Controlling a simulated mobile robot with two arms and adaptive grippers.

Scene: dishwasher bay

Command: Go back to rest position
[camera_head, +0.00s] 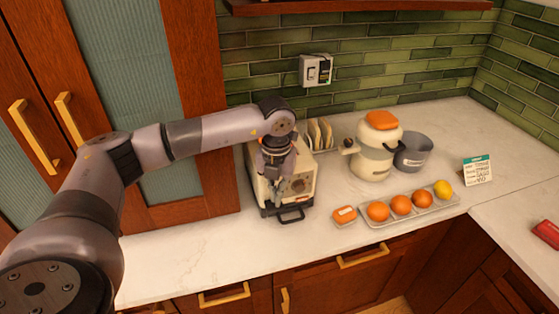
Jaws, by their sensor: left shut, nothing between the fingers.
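My left arm reaches in from the left of the head view, over the counter. My left gripper (276,187) points down in front of a cream countertop appliance (302,172) with a dark knob and a black handle at its base. The gripper is shut and empty. It overlaps the appliance's front in the picture, and I cannot tell whether it touches it. My right gripper is out of view.
A tray (412,214) of oranges and a lemon lies near the counter's front edge, beside a small orange-topped item (345,215). A cream juicer-like appliance (372,160) and a grey pot (413,153) stand behind. Tall cabinets (205,110) rise at left. The right counter is mostly clear.

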